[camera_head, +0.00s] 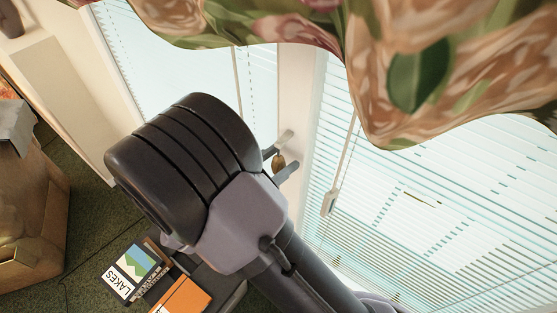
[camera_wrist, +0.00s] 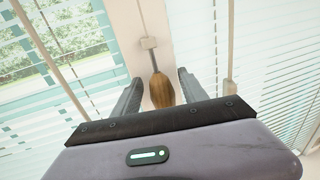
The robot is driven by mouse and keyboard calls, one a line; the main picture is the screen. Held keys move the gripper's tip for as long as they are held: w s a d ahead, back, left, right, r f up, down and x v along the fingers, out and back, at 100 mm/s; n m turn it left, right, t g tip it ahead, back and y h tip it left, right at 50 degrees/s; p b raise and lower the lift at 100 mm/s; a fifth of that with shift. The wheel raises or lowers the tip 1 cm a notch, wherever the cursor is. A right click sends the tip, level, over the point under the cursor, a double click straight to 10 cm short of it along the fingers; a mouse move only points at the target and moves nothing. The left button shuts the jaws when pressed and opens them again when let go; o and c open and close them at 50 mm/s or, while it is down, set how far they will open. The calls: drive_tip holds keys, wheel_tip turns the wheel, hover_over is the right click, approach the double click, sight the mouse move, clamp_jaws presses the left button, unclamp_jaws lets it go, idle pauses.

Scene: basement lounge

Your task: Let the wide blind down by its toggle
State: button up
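A brown wooden toggle (camera_head: 279,161) hangs in front of the white post between two windows. In the wrist view the toggle (camera_wrist: 161,90) hangs on a cord below a small pale fitting (camera_wrist: 149,43). My gripper (camera_head: 284,153) is open, with one finger on each side of the toggle. The wrist view shows a gap between the toggle and each fingertip of my gripper (camera_wrist: 158,88). A slatted blind (camera_head: 440,210) covers the right window, and another blind (camera_head: 185,85) covers the left window. I cannot tell which blind the toggle's cord works.
A pale cord with a whitish end piece (camera_head: 329,203) hangs before the right blind. A floral valance (camera_head: 440,60) hangs across the top.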

idle(0.4)
drive_tip(key=v, duration=1.7)
drive_tip(key=shift+s+a, duration=0.1)
drive_tip(key=shift+a, duration=0.05)
